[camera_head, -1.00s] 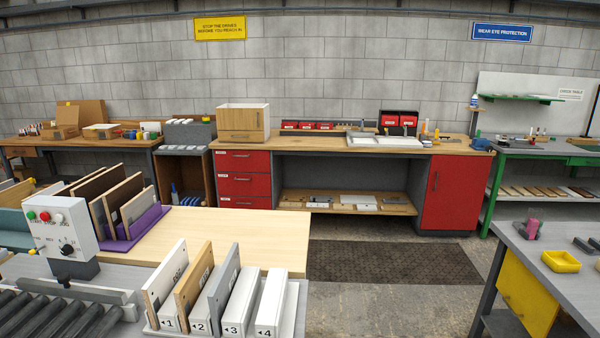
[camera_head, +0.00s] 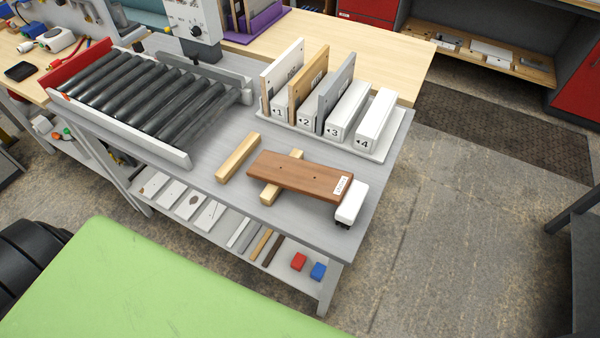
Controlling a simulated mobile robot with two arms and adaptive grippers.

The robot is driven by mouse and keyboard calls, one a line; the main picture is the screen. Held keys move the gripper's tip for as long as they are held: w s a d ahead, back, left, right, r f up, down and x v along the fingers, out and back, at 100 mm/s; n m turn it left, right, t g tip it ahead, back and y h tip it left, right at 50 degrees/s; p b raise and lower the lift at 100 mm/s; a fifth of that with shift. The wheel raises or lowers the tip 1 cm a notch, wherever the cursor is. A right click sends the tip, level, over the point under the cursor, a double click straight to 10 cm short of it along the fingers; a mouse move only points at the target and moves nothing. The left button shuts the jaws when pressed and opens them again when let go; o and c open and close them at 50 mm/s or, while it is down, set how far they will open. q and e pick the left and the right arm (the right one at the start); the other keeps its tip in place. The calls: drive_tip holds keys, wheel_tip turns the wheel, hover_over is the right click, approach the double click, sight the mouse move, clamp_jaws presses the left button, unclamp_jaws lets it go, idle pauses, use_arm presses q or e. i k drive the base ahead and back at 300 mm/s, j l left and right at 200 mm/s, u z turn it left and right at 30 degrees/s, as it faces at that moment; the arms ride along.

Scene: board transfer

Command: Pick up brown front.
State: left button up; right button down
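The brown front (camera_head: 298,177) is a flat, reddish-brown board with a small white label at its right end and two small dark holes. It lies on the grey table (camera_head: 225,195), across a light wooden bar (camera_head: 271,192). A second light wooden bar (camera_head: 238,158) lies to its left, apart from the board. A white block-like object (camera_head: 351,203) sits at the board's right end; I cannot tell whether they touch. Neither of my grippers is in view.
A numbered rack (camera_head: 384,153) behind the board holds three upright panels, white, wooden and grey. A roller conveyor (camera_head: 150,95) stands at the left. A green surface (camera_head: 150,290) fills the lower left. Open floor (camera_head: 450,230) lies to the right.

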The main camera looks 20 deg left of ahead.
sight(321, 182)
drive_tip(key=j+z, duration=0.25)
drive_tip(key=j, duration=0.15)
drive_tip(key=k+j+z, duration=0.2)
drive_tip(key=j, duration=0.2)
drive_tip(key=j+z, duration=0.25)
drive_tip(key=j, duration=0.15)
